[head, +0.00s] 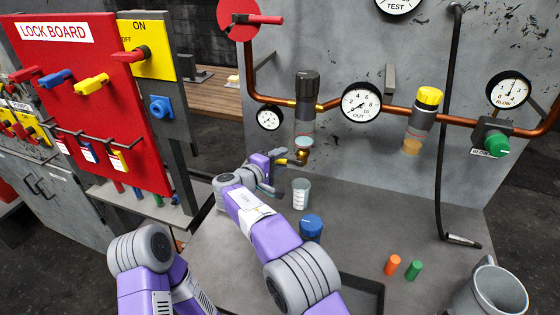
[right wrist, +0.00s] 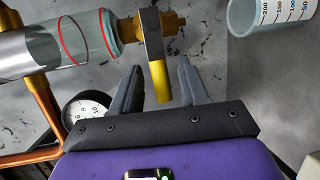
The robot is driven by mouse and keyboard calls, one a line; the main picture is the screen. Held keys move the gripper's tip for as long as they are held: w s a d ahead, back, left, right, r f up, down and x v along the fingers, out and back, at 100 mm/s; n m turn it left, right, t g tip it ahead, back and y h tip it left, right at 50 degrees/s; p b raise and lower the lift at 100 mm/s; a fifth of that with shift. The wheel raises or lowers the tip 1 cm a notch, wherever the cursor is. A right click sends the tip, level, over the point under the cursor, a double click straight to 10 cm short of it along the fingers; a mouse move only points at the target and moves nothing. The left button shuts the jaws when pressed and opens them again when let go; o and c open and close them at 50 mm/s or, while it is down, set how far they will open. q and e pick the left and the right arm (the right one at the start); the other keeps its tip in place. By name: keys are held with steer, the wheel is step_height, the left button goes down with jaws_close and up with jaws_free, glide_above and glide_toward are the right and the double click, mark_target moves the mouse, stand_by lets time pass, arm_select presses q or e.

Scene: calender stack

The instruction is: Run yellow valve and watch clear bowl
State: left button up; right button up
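The yellow valve is a small brass valve (head: 301,156) below the clear bowl (head: 304,141), on the back panel. In the right wrist view its flat lever (right wrist: 160,88) has a yellow end and a grey upper part. The clear bowl (right wrist: 88,38) shows there as a see-through cylinder with red rings and a bluish end cap. My right gripper (head: 279,171) is at the valve. In the right wrist view the gripper (right wrist: 160,72) is open, with the lever between its fingers and a gap on each side. My left gripper is out of view.
A graduated cup (head: 301,194) stands just below the valve, also in the right wrist view (right wrist: 272,14). A red lock board (head: 85,115) stands left.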

steer(key=p+v, duration=0.1)
steer(key=v, duration=0.6)
steer(key=shift+s, duration=0.25)
steer(key=shift+a, duration=0.1)
